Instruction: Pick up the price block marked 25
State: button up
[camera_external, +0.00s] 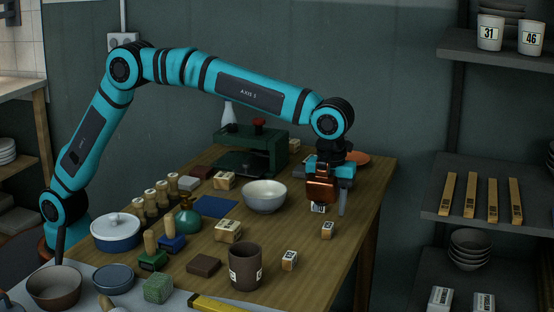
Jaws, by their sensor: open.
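Several small wooden blocks with printed labels stand on the wooden table (372,185), and I cannot read which one is marked 25. One labelled block (319,208) is right under my gripper, partly hidden by it. Another block (327,230) stands just in front of it, and a third block (289,260) is nearer the front. My gripper (331,203) points down at the right side of the table, open. One finger shows to the right of the partly hidden block; the other finger is hard to make out. I cannot tell whether the gripper touches that block.
A white bowl (264,196) is left of my gripper, and an orange dish (356,159) is behind it. A dark cup (245,268) stands at the front. A larger block (228,231), stamps and a green press (250,152) fill the left and back. The right table edge is close.

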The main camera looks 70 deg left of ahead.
aim_at(328, 225)
jog(key=shift+f, duration=2.6)
grip_shut()
